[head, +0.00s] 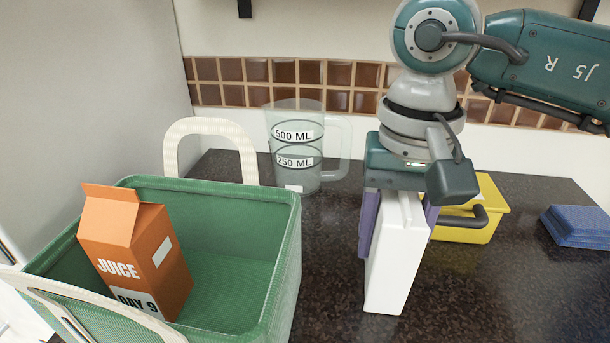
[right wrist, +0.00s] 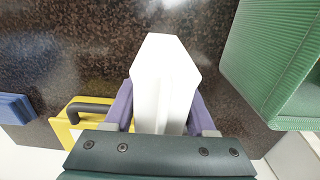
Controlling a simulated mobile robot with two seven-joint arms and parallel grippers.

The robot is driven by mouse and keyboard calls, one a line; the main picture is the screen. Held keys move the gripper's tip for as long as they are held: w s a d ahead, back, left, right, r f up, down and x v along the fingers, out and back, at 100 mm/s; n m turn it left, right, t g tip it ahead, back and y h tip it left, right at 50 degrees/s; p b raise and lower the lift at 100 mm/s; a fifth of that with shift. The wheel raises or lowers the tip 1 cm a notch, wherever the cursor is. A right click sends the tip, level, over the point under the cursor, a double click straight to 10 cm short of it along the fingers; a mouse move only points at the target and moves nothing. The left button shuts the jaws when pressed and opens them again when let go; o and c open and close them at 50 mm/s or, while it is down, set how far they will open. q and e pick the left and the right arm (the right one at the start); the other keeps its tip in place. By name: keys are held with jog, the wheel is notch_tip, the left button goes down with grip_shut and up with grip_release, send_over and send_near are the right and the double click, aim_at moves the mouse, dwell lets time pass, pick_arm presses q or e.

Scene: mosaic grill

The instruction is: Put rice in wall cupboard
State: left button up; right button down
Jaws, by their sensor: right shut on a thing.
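A white box-shaped package (head: 396,262) hangs upright in my right gripper (head: 398,215), and no label shows on it. Its fingers are shut on the two sides of the package. The right wrist view shows the white package (right wrist: 165,85) between the purple fingers of my right gripper (right wrist: 164,108). The package's lower end is over the dark counter; I cannot tell whether it touches. It is to the right of the green basket (head: 292,235). The wall cupboard is not clearly in view. My left gripper is not in view.
An orange juice carton (head: 150,250) stands in the green basket, which has pale handles. A clear measuring jug (head: 297,150) stands behind. The dark counter (head: 500,290) is clear at front right.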

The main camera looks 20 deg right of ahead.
jog(key=shift+c, duration=1.1)
grip_release()
jog(key=shift+f, duration=0.1)
